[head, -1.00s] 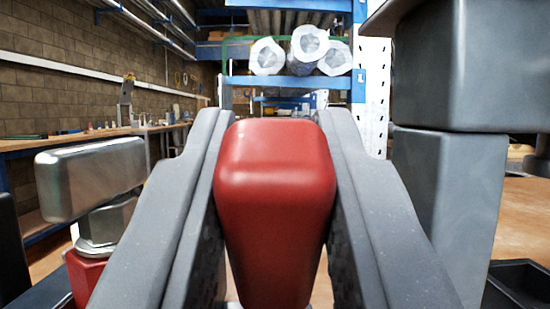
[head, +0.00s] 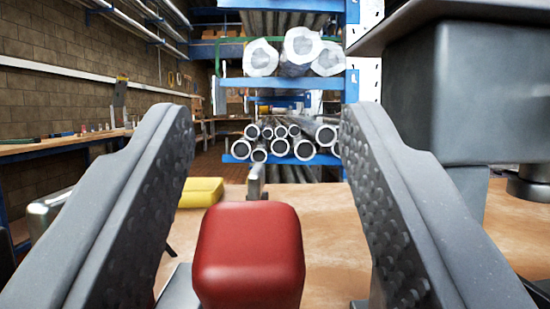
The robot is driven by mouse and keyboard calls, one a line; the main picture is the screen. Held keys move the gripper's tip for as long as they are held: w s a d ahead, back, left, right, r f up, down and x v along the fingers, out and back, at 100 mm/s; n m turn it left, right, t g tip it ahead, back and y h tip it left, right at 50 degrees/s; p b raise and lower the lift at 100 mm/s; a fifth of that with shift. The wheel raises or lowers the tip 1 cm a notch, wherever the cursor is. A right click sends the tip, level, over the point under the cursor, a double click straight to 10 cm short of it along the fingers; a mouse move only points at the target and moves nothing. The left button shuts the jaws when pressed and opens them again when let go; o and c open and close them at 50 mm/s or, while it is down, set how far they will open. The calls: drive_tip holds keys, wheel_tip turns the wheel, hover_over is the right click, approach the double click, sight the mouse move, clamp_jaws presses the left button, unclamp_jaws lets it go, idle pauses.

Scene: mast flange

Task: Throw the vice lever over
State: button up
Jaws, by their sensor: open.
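The red block-like grip (head: 249,255), which looks like the vice lever's handle, stands low in the middle of the head view. A thin grey metal piece (head: 256,181) shows just behind its top. My gripper (head: 262,135) is open, with one grey finger on each side of the red grip and a clear gap to both. The fingertips reach above and beyond the grip. The lower part of the lever is out of view.
A large grey block-shaped body (head: 435,100) stands close on the right. A silver metal part (head: 48,212) is partly hidden behind the left finger. A yellow object (head: 201,192) lies on the brown bench top (head: 330,205). A blue rack (head: 285,82) with pipes stands behind.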

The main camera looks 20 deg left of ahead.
drive_tip(key=shift+r, duration=0.8)
drive_tip(key=s+r+p, duration=0.1)
drive_tip(key=s, duration=1.5)
drive_tip(key=shift+a+p, duration=0.15)
drive_tip(key=shift+p, duration=0.15)
